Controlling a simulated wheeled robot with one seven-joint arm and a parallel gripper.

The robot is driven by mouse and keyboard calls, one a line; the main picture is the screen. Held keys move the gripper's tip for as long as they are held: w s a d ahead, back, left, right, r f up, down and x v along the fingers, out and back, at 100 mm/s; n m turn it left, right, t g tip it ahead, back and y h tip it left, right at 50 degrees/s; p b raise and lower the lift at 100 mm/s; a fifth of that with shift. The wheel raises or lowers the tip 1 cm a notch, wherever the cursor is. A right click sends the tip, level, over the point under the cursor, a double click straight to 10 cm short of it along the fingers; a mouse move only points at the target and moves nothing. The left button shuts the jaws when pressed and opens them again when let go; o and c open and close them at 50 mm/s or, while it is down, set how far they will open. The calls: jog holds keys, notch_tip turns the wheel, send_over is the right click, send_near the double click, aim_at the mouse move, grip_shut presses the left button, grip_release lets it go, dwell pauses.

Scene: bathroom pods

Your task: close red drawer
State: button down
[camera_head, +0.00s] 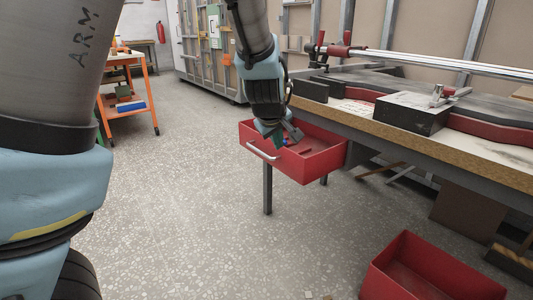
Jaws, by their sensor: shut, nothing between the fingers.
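The red drawer (310,163) stands pulled out from under the workbench, with its front panel facing left. A pale bar handle (261,151) is on that front panel. My gripper (284,138) is at the drawer's front end, pointing down, and overlaps the front rim in the view. Its fingers look shut and hold nothing. I cannot tell whether it touches the drawer. A few small items, one of them blue, show inside the drawer, partly hidden by my gripper.
The workbench (465,156) carries a clamp rail and a dark block (409,114). A red open bin (425,270) sits on the floor at lower right. An orange-framed cart (128,110) stands at left. The speckled floor before the drawer is clear.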

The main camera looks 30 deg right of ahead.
jog(key=b, duration=0.3)
send_near(293, 159)
notch_tip(293, 159, down, 4)
jog(key=w+a, duration=0.2)
jog(key=d, duration=0.3)
jog(key=shift+w+f+p, duration=0.1)
jog(key=shift+w+p, duration=0.05)
jog(key=shift+p, duration=0.2)
jog(key=shift+d, duration=0.35)
jog(key=shift+w+d, duration=0.1)
